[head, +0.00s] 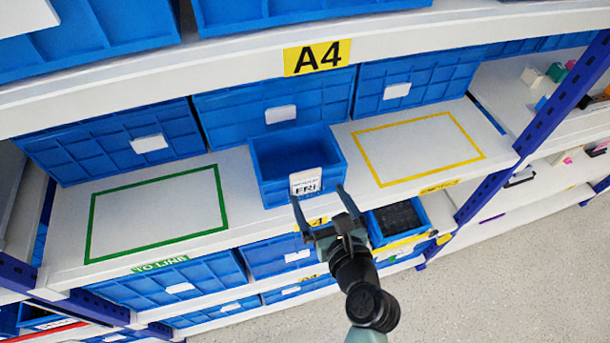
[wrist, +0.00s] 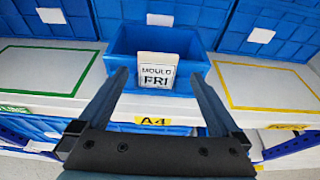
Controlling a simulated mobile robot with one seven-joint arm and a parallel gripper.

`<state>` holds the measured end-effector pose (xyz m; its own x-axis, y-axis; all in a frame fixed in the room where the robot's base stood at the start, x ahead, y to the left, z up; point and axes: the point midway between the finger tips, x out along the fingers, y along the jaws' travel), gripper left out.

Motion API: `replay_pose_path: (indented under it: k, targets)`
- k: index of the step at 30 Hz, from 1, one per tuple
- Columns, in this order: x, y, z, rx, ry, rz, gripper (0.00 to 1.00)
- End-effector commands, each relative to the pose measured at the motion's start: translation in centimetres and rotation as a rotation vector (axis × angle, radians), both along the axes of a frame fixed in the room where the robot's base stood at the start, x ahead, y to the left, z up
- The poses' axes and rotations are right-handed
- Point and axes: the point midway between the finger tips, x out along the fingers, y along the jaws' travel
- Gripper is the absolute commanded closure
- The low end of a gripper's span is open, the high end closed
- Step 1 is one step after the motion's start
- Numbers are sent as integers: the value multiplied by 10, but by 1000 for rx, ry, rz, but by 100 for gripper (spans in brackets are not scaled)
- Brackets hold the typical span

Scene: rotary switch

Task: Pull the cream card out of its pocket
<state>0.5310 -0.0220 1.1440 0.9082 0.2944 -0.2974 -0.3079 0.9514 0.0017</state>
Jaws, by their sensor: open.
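The cream card (head: 306,182) stands in the pocket on the front of a small open blue bin (head: 267,187) on the shelf. In the wrist view the card (wrist: 157,72) reads "MOULD FRI" and its plain cream top edge shows above the print. The bin also shows in the wrist view (wrist: 125,62), and looks empty. My gripper (head: 319,193) is open in front of the bin, its fingers apart on either side of the card. In the wrist view the fingers (wrist: 161,80) point toward the bin with nothing between them. I cannot tell whether either finger touches the bin.
A green outlined area (head: 155,212) lies bare on the left of the shelf (head: 240,215), and a yellow outlined area (head: 418,148) lies bare on the right. Blue crates (head: 275,108) line the back. A shelf beam marked A4 (head: 317,57) runs above.

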Motion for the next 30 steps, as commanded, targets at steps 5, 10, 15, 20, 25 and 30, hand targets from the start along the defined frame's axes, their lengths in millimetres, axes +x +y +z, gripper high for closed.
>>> replay_pose_path:
  k: [5, 10, 15, 20, 25, 30]
  targets:
    - [11, 4, -3, -2, 0, 2, 0]
    - [25, 11, -2, 0, -1, 3, 0]
    - [46, 19, -8, 0, -1, 2, 0]
    - [57, 22, -13, -2, 0, 2, 0]
    - [59, 23, -14, -1, -1, 2, 0]
    - [59, 23, -14, -1, -1, 2, 13]
